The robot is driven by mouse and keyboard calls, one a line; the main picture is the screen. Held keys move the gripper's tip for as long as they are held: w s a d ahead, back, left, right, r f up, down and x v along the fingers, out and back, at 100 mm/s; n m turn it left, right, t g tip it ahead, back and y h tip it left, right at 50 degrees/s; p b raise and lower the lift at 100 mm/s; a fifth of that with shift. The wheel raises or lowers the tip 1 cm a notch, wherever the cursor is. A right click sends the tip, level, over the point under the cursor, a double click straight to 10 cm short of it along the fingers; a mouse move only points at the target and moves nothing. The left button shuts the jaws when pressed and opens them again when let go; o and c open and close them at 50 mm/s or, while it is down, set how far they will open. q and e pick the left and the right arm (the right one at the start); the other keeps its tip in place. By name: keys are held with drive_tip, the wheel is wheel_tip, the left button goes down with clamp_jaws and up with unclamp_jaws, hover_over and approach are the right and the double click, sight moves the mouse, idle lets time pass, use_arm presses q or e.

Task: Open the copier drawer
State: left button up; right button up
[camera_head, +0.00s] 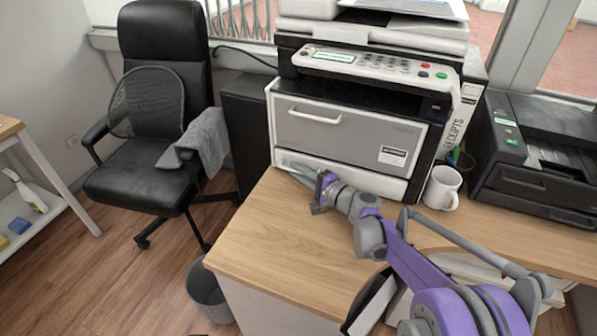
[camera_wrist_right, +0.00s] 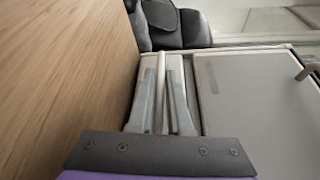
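The copier (camera_head: 365,110) stands on the wooden counter. Its front has a large grey panel (camera_head: 340,137) with a pale bar handle (camera_head: 307,117) and a white section (camera_head: 385,182) below; both look closed. In the right wrist view the grey panel (camera_wrist_right: 255,110) is at right, with part of its handle (camera_wrist_right: 306,72) at the edge. My right gripper (camera_head: 302,172) is low at the left of the white section, below the grey panel's handle. Its fingers (camera_wrist_right: 163,95) look slightly apart in front of the pale section; contact is unclear. My left gripper is out of view.
A white mug (camera_head: 442,188) stands right of the copier, and a black printer (camera_head: 540,160) is farther right. A black chair (camera_head: 160,120) with a grey cloth is at left. A grey bin (camera_head: 207,290) is below the counter's left edge. The counter's front left (camera_head: 270,240) is clear.

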clamp_jaws()
idle(1.0)
drive_tip(key=s+a, duration=0.3)
drive_tip(key=s, duration=0.4)
drive_tip(key=s+a+p, duration=0.1)
drive_tip(key=s+a, duration=0.2)
drive_tip(key=s, duration=0.5)
drive_tip(key=s+a+p, duration=0.1)
drive_tip(key=s+a, duration=0.2)
drive_tip(key=s, duration=0.4)
drive_tip(key=shift+s+a, duration=0.15)
drive_tip(key=shift+s, duration=0.1)
drive_tip(key=o, duration=0.5)
unclamp_jaws()
drive_tip(key=p+v, duration=0.1)
drive_tip(key=v, duration=0.9)
drive_tip(key=shift+s+d, duration=0.25)
drive_tip(key=shift+d, duration=0.1)
